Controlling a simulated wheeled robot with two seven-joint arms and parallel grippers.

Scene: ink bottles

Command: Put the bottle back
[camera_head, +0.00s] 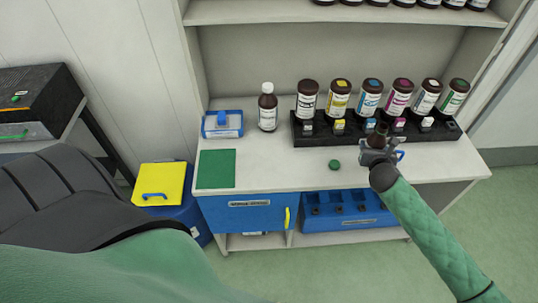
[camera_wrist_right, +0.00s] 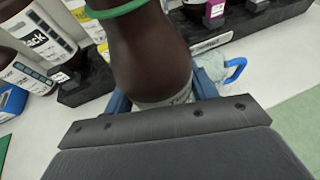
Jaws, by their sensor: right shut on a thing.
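My right gripper (camera_head: 379,150) is shut on a dark brown bottle (camera_head: 377,135), held above the front right of the white table. In the right wrist view the bottle (camera_wrist_right: 150,50) fills the middle between the jaws, with a green ring round its narrower end and no cap seen there; its label is mostly hidden. A loose green cap (camera_head: 335,164) lies on the table left of the gripper. A black rack (camera_head: 318,139) behind holds several brown bottles with coloured labels and caps. A white-capped brown bottle (camera_head: 267,107) stands left of the rack. My left gripper is out of view.
A blue box (camera_head: 222,124) and a green mat (camera_head: 216,169) are on the table's left. A blue-handled item (camera_wrist_right: 235,70) is close beside the right gripper. A shelf (camera_head: 345,12) with bottles hangs above. The table front between mat and cap is clear.

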